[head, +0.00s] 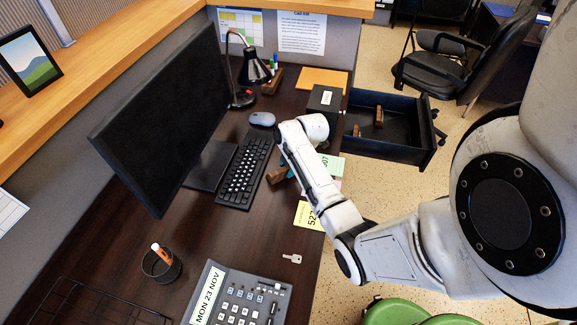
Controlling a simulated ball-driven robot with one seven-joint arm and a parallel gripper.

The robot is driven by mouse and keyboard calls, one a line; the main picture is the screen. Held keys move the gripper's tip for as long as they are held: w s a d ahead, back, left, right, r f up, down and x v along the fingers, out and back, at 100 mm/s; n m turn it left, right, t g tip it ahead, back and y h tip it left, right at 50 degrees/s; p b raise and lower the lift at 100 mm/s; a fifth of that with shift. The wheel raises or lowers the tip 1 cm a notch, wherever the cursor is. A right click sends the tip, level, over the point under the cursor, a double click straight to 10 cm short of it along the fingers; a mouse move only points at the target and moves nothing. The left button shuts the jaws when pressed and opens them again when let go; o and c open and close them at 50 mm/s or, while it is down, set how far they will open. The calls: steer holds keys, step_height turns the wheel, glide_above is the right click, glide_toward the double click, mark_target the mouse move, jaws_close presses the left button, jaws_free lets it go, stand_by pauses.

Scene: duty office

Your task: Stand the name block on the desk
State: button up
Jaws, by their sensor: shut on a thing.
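A brown wooden block (275,176), seemingly the name block, shows just right of the keyboard, low over or on the dark desk (215,240). Its name face is not visible. My gripper (287,171) is at its right end, mostly hidden behind my white wrist and forearm, and is shut on it. Most of the block is covered by the arm, so I cannot tell whether it touches the desk or how it is tilted.
A keyboard (245,170), monitor (165,115) and mouse (262,119) lie left. Sticky notes (307,215) and a key (292,258) are near the desk edge. A black labelled box (323,102) stands behind, beside an open drawer (400,128). A desk phone (238,300) is in front.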

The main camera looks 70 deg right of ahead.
steer(key=shift+f, duration=0.15)
steer(key=o, duration=1.2)
steer(key=shift+c, duration=0.2)
